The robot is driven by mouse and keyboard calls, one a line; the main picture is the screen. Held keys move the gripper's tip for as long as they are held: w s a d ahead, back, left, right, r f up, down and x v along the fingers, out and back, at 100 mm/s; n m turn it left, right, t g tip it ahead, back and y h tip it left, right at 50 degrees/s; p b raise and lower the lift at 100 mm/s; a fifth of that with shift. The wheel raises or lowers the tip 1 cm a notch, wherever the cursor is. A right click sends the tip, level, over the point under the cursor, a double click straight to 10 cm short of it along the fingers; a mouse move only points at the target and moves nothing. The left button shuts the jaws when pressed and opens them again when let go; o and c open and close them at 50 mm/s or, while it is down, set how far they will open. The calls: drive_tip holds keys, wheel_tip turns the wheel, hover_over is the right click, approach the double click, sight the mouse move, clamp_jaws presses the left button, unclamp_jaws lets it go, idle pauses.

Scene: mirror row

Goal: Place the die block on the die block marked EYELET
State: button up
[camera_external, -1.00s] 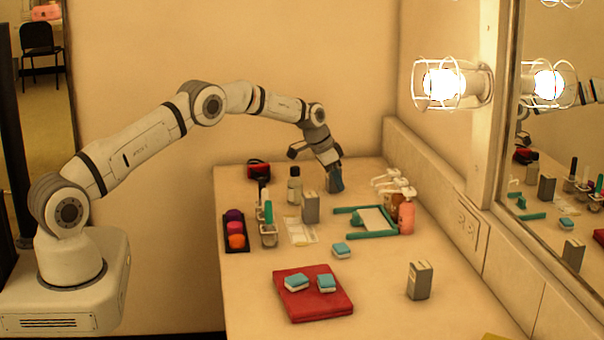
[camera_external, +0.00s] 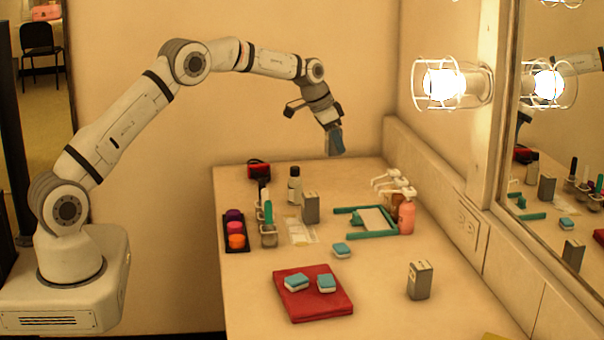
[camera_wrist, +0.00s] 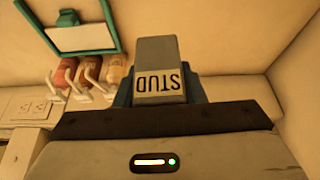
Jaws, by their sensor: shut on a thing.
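My gripper (camera_external: 334,143) is shut on a grey die block (camera_wrist: 158,62) and holds it above the back of the counter. The wrist view shows STUD on its near face, the letters upside down. Two other grey die blocks stand upright on the counter. One die block (camera_external: 310,208) is at the middle back, beside a paper slip. The other die block (camera_external: 419,281) is at the front right. Their markings are too small to read, so I cannot tell which one says EYELET. My gripper is above and behind both.
Pump bottles (camera_external: 407,216) and a teal frame (camera_external: 352,222) stand at the right; the wrist view also shows the bottles (camera_wrist: 88,75). A red cloth (camera_external: 320,308) bears two teal-and-white blocks; another block (camera_external: 341,250) lies behind it. The mirror (camera_external: 560,190) bounds the right side.

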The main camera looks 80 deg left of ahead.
wheel_tip(320, 180, up, 4)
drive_tip(key=r+p, duration=0.1)
drive_tip(key=p, duration=0.1)
hover_over(313, 194)
drive_tip(key=shift+m, duration=0.3)
wheel_tip(313, 194, down, 10)
drive_tip(key=shift+d+f+p, duration=0.15)
drive_tip(key=shift+f+p, duration=0.1)
drive_tip(key=shift+p, duration=0.15)
drive_tip(key=shift+f, duration=0.1)
drive_tip(key=shift+f, duration=0.15)
drive_tip(key=o, duration=1.1)
